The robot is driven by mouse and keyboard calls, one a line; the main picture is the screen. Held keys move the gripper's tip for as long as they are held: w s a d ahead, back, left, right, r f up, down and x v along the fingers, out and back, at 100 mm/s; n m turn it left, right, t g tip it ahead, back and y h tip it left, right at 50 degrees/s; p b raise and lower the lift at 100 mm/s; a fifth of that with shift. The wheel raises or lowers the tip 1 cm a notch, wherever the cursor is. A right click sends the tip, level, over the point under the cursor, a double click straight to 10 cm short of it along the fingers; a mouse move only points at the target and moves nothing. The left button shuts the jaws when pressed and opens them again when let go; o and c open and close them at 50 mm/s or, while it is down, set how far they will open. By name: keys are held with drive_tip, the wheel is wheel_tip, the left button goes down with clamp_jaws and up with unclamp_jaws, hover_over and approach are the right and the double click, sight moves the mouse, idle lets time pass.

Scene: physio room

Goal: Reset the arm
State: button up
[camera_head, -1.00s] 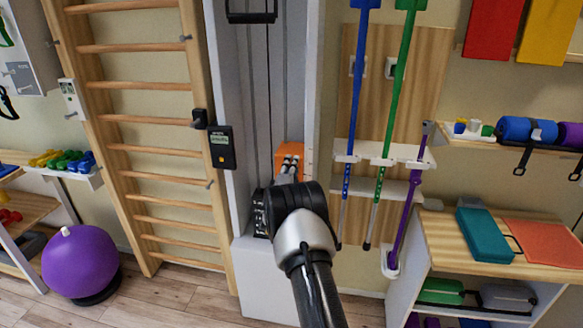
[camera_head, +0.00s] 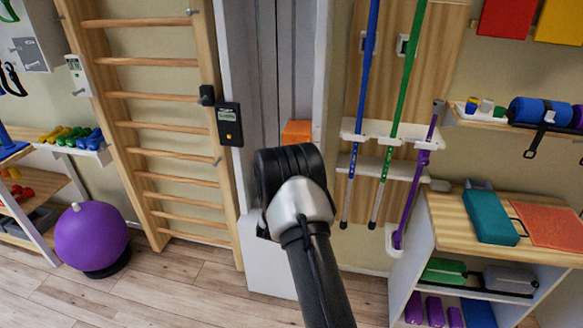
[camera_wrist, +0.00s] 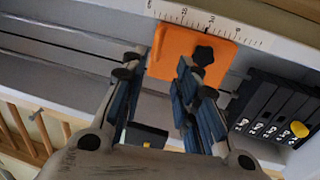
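My gripper (camera_wrist: 158,92) shows in the wrist view with its two blue-padded fingers apart and nothing between them. An orange block (camera_wrist: 190,55) with a black knob sits on a white rail with a ruler scale, beyond the fingertips; the right finger overlaps its lower edge in the picture. In the head view my arm reaches up the middle and its black wrist hides the gripper. The top of the orange block (camera_head: 297,131) shows just above the wrist, on the grey pulley column (camera_head: 233,45).
A black weight stack with a yellow knob (camera_wrist: 299,129) stands right in the wrist view. Wooden wall bars (camera_head: 155,127) and a purple ball (camera_head: 92,236) are at left. Blue, green and purple poles and a wooden shelf unit (camera_head: 450,226) are at right. The floor at lower left is clear.

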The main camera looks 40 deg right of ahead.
drive_tip(key=shift+v, duration=0.95)
